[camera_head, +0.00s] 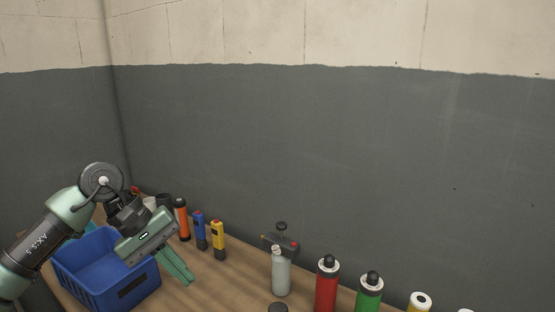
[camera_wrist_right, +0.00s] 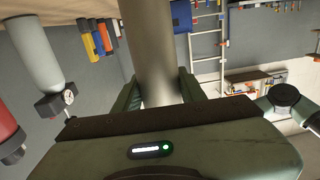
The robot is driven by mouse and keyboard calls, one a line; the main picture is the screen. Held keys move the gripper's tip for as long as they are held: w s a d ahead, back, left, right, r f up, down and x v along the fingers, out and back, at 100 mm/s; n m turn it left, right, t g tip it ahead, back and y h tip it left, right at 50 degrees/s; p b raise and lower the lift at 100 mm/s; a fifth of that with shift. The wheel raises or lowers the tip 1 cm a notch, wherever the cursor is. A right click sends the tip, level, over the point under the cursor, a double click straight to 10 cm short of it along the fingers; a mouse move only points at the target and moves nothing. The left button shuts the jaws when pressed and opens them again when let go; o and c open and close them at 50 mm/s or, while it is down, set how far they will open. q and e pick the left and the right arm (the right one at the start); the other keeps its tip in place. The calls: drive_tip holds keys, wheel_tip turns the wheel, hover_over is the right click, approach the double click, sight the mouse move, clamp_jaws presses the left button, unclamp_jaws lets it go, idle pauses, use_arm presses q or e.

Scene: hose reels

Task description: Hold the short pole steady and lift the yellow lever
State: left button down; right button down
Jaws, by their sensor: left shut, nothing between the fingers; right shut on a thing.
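In the right wrist view a thick, smooth, grey-beige pole (camera_wrist_right: 150,50) runs from the top edge down between the fingers of my right gripper (camera_wrist_right: 160,88). These fingers are shut on it, one at each side. In the head view my left gripper (camera_head: 176,267) is shut and empty, pointing down to the right over the table, beside a blue crate. My right gripper is outside the head view. I cannot make out a yellow lever in either view.
The blue crate (camera_head: 78,278) stands on the wooden table (camera_head: 213,288) at left. Behind it are orange, blue and yellow tools (camera_head: 218,240). A grey bottle (camera_head: 281,275), a red cylinder (camera_head: 327,285) and a green cylinder (camera_head: 369,292) stand to the right. A grey wall (camera_head: 330,150) rises behind.

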drive_tip(key=c, duration=0.7)
unclamp_jaws()
drive_tip(key=shift+c, duration=0.2)
